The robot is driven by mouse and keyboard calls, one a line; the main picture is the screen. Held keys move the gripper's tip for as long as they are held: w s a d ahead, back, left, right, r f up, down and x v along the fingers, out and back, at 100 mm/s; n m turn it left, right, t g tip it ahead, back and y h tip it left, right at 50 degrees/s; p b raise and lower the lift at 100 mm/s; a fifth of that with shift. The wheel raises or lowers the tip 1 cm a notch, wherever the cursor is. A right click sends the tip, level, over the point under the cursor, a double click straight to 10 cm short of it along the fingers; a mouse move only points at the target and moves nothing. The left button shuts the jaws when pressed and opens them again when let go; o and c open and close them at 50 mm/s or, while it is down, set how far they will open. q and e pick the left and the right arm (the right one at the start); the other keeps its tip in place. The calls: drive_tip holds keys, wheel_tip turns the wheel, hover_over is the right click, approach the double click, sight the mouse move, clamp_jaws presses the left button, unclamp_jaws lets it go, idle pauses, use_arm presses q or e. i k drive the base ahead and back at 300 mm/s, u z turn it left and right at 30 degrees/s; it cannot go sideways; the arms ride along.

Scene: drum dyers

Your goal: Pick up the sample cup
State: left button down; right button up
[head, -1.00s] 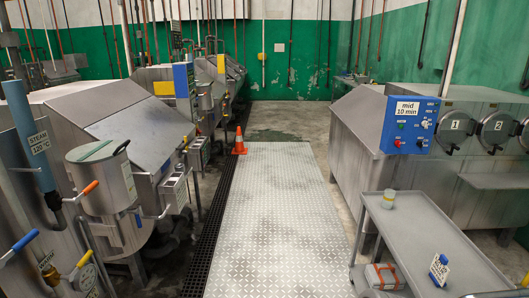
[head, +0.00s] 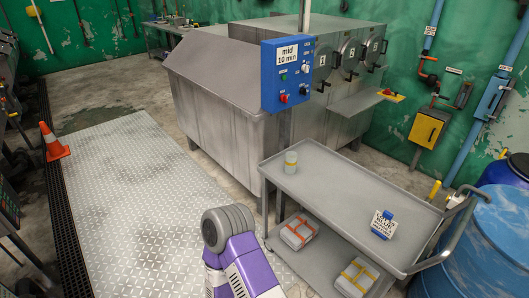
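The sample cup (head: 290,162) is a small, pale, translucent cup with a yellowish band. It stands upright near the far left corner of the grey cart's top shelf (head: 335,190). A purple and grey link of my own arm shows at the bottom middle, in front of the cart and apart from the cup. Neither gripper's fingers are in view.
A steel machine with a blue control box (head: 287,73) is behind. Blue drums (head: 485,240) stand right. The floor plate (head: 130,200) is clear.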

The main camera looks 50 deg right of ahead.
sight(290, 164)
drive_tip(key=z, duration=0.45)
drive_tip(key=i, duration=1.7)
drive_tip(key=z, duration=2.05)
drive_tip(key=i, duration=0.85)
drive_tip(key=z, duration=0.75)
